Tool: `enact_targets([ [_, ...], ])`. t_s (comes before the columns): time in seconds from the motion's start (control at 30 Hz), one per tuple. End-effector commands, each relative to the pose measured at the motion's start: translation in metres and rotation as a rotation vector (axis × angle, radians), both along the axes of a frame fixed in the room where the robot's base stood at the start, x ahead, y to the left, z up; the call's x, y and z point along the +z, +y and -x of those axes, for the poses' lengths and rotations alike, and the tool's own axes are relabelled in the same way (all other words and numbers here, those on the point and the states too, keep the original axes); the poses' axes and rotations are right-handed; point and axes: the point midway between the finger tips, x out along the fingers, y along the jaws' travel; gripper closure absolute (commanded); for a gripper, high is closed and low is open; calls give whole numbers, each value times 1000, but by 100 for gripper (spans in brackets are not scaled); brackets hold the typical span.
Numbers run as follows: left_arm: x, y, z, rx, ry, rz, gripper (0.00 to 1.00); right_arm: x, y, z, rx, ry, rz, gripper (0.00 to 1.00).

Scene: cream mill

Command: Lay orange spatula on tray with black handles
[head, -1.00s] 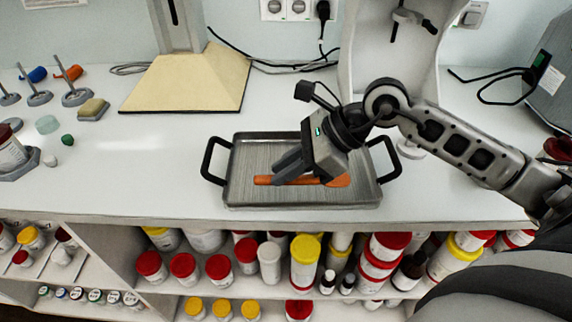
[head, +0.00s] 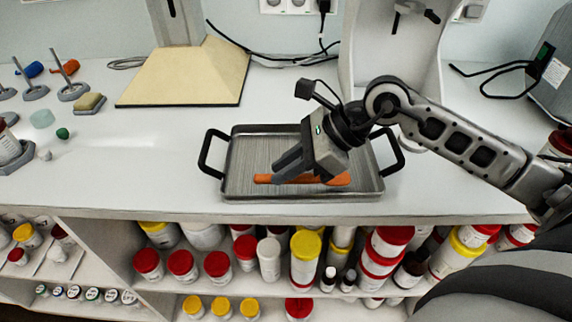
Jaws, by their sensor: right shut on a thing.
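The orange spatula (head: 335,180) lies lengthwise left to right within the outline of the grey metal tray (head: 240,187). The tray has a black handle at each end and sits near the front edge of the white counter. My right gripper (head: 281,173) reaches in from the right, tilted down over the tray, and is shut on the spatula. Its fingers and body hide the spatula's middle. I cannot tell whether the spatula touches the tray floor or is just above it. My left gripper is not in the view.
The counter (head: 140,150) is clear left of the tray. A beige hood (head: 190,75) stands behind. Small stands and a sponge block (head: 89,103) are at the left. Below the counter edge, an open shelf holds several red- and yellow-lidded jars (head: 305,260).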

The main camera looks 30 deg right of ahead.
Motion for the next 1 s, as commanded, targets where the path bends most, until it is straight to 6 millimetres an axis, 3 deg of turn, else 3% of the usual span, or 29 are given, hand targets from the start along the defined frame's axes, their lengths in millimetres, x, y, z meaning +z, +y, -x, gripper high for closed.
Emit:
enact_targets([
  [0.87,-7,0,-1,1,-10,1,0,-9,0,0,0,-1,1,100],
  [0.9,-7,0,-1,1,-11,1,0,-9,0,0,0,-1,1,81],
  [1.0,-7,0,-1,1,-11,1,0,-9,0,0,0,-1,1,58],
])
